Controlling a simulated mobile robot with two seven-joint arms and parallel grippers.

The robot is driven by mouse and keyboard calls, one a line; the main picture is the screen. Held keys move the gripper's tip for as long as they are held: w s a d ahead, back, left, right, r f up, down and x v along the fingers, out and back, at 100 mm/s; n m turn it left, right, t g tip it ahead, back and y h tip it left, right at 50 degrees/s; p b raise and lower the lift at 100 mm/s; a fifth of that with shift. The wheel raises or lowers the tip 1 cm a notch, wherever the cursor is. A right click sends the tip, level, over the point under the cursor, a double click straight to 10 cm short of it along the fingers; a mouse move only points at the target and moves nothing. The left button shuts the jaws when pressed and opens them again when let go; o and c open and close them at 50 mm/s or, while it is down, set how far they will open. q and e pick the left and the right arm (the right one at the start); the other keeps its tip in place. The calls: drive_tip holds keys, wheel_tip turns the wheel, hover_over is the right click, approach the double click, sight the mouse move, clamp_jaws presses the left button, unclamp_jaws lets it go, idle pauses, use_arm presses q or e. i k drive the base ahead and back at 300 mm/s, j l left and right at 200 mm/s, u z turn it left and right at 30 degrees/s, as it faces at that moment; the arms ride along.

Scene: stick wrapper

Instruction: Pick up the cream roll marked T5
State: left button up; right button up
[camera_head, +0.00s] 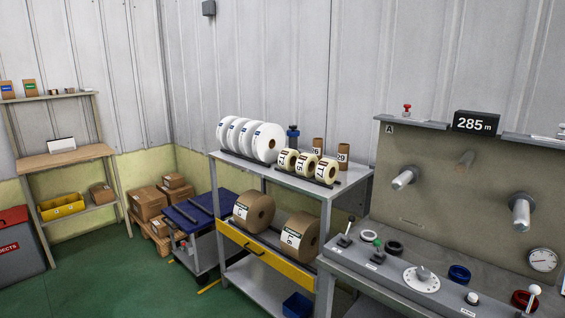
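Three small cream rolls stand in a row in a dark rack on the top shelf of the grey cart, right of the large white rolls. The middle cream roll (304,165) has a label that appears to read T5, though the print is small and turned. The left cream roll (286,159) and the right cream roll (325,171) carry similar labels that I cannot read surely. The rolls sit close together, and each partly overlaps its neighbour in this view. Neither of my grippers is in view.
Large white rolls (267,142) sit left of the cream rolls. Brown tubes (343,155) and a dark blue bottle (293,137) stand behind. Large brown rolls (299,235) lie on the shelf below. A machine panel (440,190) with projecting spindles stands right. Green floor is open at left.

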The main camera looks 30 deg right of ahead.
sight(306, 164)
drive_tip(key=i, duration=2.7)
drive_tip(key=z, duration=3.5)
